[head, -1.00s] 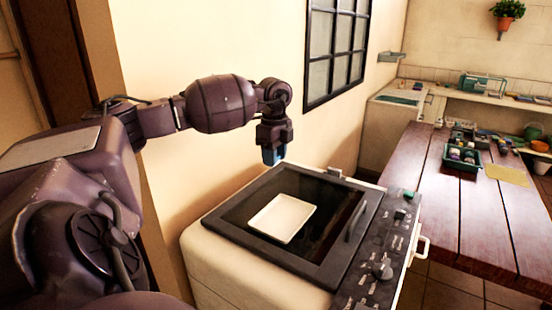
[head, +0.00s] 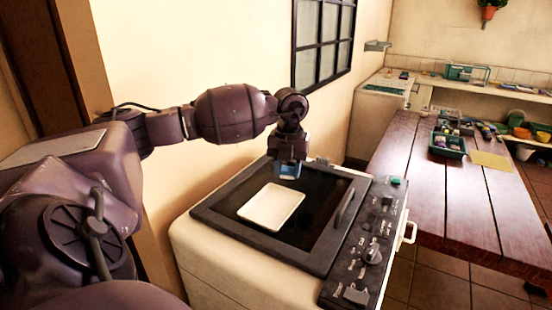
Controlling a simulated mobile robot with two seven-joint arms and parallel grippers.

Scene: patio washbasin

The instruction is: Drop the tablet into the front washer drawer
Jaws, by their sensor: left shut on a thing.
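My left gripper (head: 288,174) points down above the back of the washer lid, just behind the white tray. It is shut on a small blue piece with a pale middle, which looks like the tablet (head: 289,171); the fingers hide part of it. The washer (head: 232,262) is a cream machine with a dark glass lid, which is closed. Its dark control panel (head: 345,272) runs along the right side, with knobs and a green button. I cannot make out the drawer clearly. My right gripper is not in view.
The flat white tray (head: 271,206) lies on the lid. A dark lid handle (head: 345,207) stands up near the panel. A wooden table (head: 427,200) to the right holds a green crate (head: 448,153) and a yellow sheet (head: 490,160). The wall is close behind the washer.

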